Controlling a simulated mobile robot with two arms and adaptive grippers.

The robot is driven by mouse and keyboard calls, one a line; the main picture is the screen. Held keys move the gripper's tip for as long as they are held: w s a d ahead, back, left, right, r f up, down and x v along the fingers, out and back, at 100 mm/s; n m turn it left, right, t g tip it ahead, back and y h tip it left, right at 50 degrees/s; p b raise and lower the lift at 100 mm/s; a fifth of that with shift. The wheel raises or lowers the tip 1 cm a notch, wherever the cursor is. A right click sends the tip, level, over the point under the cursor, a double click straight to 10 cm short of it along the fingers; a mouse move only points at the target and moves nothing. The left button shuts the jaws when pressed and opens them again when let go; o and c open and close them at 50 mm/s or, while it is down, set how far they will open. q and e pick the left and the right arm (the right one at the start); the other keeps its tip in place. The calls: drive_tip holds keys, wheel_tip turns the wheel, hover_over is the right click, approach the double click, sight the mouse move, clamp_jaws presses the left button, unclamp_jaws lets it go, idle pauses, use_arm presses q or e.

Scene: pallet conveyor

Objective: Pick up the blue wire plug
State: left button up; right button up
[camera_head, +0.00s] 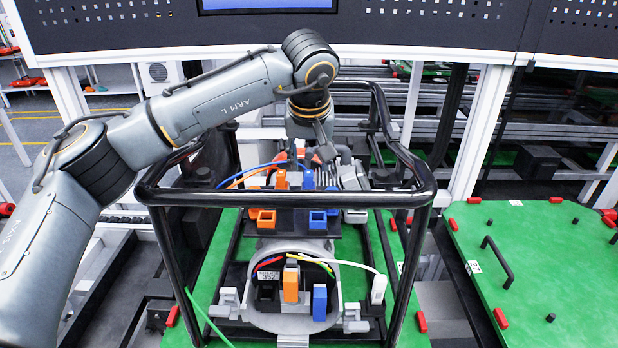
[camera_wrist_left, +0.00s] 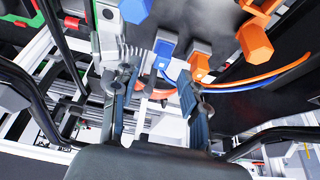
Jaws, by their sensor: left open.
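The blue wire plug (camera_head: 308,181) stands upright beside an orange plug (camera_head: 281,180) on the black rack inside the frame. In the left wrist view, the blue wire plug (camera_wrist_left: 164,48) has a blue wire curving off to the right, and the orange plug (camera_wrist_left: 200,66) is close beside it. My left gripper (camera_head: 322,152) points down, just behind the plugs in the head view. In the wrist view, its fingers (camera_wrist_left: 157,84) are open, with the blue plug ahead of the gap between them. They look empty. My right gripper is not in view.
A black tubular frame (camera_head: 290,198) surrounds the fixture. Orange (camera_head: 263,217) and blue (camera_head: 317,219) blocks sit in front of the plugs. Orange (camera_head: 290,284) and blue (camera_head: 319,302) connectors stand lower down. A green pallet (camera_head: 535,265) lies at the right.

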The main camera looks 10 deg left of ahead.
sight(309, 173)
use_arm(q)
drive_tip(key=shift+p+x, duration=0.55)
drive_tip(key=shift+x, duration=1.45)
drive_tip(key=shift+s+a, duration=0.1)
drive_tip(key=shift+a, duration=0.05)
clamp_jaws()
drive_tip(key=shift+r, duration=0.1)
